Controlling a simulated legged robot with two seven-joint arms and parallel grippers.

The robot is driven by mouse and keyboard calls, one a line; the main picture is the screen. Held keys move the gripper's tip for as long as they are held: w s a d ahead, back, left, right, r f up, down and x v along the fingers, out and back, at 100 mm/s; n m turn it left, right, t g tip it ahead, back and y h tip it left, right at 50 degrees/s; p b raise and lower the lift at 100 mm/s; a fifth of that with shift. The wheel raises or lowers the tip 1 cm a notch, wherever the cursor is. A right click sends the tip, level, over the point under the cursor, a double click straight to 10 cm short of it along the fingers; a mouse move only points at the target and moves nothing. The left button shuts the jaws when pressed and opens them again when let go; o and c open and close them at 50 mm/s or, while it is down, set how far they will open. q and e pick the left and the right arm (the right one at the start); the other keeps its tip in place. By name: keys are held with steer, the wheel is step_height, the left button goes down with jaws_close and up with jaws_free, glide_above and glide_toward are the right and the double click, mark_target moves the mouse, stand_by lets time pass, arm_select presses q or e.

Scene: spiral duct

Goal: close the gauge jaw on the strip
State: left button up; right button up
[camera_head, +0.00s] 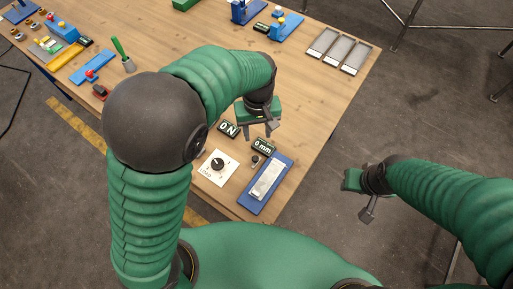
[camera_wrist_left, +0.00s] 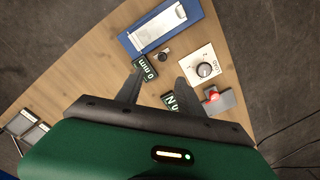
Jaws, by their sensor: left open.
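A blue plate (camera_head: 285,165) lies at the table's near right edge with a silver strip (camera_head: 267,180) on it. Both also show at the top of the left wrist view, the plate (camera_wrist_left: 128,38) and the strip (camera_wrist_left: 160,25). A small dark knob (camera_head: 255,160) stands beside the plate, near the "0 mm" display (camera_head: 264,146). I cannot make out the gauge jaw for certain. My left gripper (camera_head: 260,130) is open and empty, above the table behind the displays; its fingers (camera_wrist_left: 157,85) point toward this area. My right gripper (camera_head: 362,198) is off the table's right side; its opening is unclear.
A "0 N" display (camera_head: 228,129) and a white card with a black dial (camera_head: 217,164) are left of the plate. Grey trays (camera_head: 340,50) lie at the far right. A green-handled tool (camera_head: 122,52) and blue fixtures crowd the left.

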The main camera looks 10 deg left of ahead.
arm_select(q)
glide_above(256, 158)
step_height(256, 158, down, 4)
steer(key=f, duration=1)
steer(key=shift+w+a+f+p, duration=0.2)
steer(key=shift+f+p, duration=0.1)
steer(key=shift+p, duration=0.1)
steer(key=shift+s+d+f, duration=0.25)
steer(key=shift+d+f, duration=0.05)
steer(key=shift+f, duration=0.25)
steer(key=shift+a, duration=0.1)
steer(key=shift+c, duration=0.4)
